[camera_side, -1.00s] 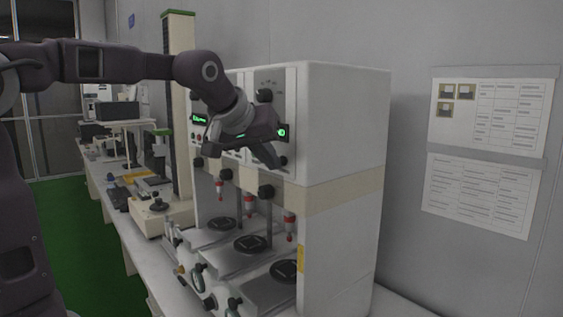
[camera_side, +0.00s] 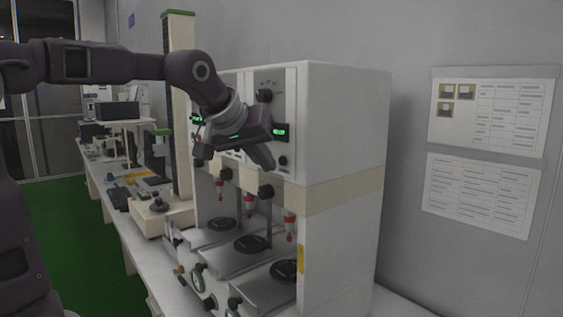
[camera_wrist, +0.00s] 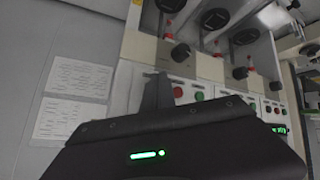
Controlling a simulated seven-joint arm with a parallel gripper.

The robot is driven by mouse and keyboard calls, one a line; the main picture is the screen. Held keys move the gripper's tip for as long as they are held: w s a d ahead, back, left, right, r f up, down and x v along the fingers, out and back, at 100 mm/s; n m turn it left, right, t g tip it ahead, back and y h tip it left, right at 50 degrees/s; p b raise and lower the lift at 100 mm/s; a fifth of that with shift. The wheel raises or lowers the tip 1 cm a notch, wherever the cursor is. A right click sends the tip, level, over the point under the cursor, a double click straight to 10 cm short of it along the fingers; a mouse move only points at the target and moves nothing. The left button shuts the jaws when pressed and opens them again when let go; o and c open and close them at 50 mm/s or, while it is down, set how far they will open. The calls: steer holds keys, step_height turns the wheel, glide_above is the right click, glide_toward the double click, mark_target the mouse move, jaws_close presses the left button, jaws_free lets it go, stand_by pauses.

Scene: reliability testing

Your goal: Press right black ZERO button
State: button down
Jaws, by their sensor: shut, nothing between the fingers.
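My gripper (camera_side: 266,158) is shut and empty, in front of this panel, left of the knob. In the wrist view its dark finger (camera_wrist: 157,92) points at the panel beside a row of small coloured buttons (camera_wrist: 199,96). I cannot tell whether the fingertips touch the panel.
Red-tipped plungers (camera_side: 289,228) and metal platforms with black discs (camera_side: 283,270) stand below the panels. Black knobs (camera_side: 266,192) stick out from the machine's lower front. Papers (camera_side: 485,115) hang on the right wall. A bench with other instruments runs back at the left.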

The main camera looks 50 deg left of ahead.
steer(key=s, duration=0.5)
stand_by(0.4)
stand_by(0.6)
steer(key=s+d+f+m+g+h, duration=0.1)
steer(key=s+d+f+m, duration=0.2)
steer(key=s+d+f, duration=0.2)
steer(key=s+d+f+m+g+h, duration=0.2)
steer(key=s+d+f+m, duration=0.2)
steer(key=s+f, duration=0.6)
steer(key=s+d, duration=0.1)
steer(key=s, duration=0.3)
steer(key=shift+d+f+m, duration=0.15)
steer(key=shift+d+m, duration=0.15)
steer(key=shift+d, duration=0.05)
